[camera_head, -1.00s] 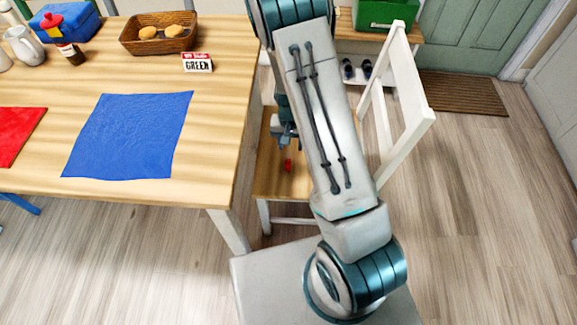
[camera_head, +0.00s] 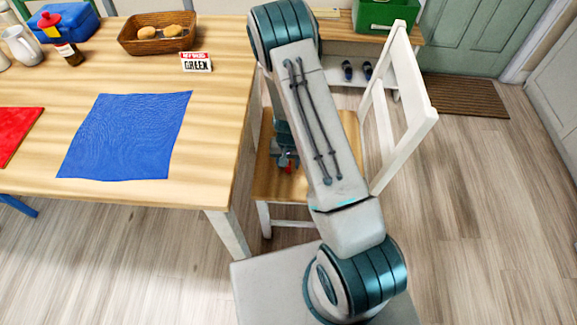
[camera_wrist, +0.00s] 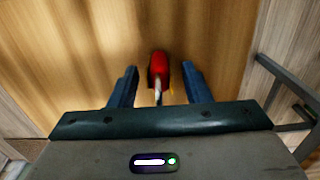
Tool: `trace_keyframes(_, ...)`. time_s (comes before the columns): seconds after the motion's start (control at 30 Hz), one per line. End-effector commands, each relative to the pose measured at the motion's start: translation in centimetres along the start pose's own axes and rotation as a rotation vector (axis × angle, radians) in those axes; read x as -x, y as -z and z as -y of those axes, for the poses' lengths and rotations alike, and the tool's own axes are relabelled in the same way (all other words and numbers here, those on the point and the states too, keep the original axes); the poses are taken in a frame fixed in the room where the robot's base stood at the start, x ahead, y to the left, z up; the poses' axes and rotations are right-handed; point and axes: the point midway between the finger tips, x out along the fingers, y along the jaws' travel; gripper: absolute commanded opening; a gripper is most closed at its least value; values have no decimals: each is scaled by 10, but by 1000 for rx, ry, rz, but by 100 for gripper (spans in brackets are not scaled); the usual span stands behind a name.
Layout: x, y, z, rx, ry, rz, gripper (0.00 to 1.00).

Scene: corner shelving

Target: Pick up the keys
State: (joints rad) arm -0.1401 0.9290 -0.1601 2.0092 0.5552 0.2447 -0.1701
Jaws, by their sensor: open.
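The keys (camera_wrist: 158,72), with a red fob and a metal part, lie on the wooden chair seat (camera_head: 285,187). In the wrist view they sit between my two fingers, with the fob a little beyond the fingertips. In the head view a small red bit of the keys (camera_head: 287,170) shows just below my gripper. My gripper (camera_wrist: 160,86) is open over the seat, with a finger on each side of the keys. I cannot tell how far above the seat the fingertips are. My arm hides part of the chair in the head view.
The chair's white backrest (camera_head: 398,105) rises to the right of my arm. The wooden table (camera_head: 215,120) stands close on the left, with a blue cloth (camera_head: 125,135), a basket (camera_head: 157,35) and a small sign (camera_head: 196,62). Open floor lies to the right.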

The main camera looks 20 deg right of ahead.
Motion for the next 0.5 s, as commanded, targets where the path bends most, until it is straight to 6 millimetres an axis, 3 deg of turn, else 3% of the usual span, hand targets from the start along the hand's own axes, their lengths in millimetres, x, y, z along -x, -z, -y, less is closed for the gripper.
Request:
trace_keyframes(0.1, 0, 0, 0, 0, 0, 0, 44)
trace_keyframes(0.27, 0, 0, 0, 0, 0, 0, 0)
trace_keyframes(0.5, 1, 0, 0, 0, 0, 0, 0)
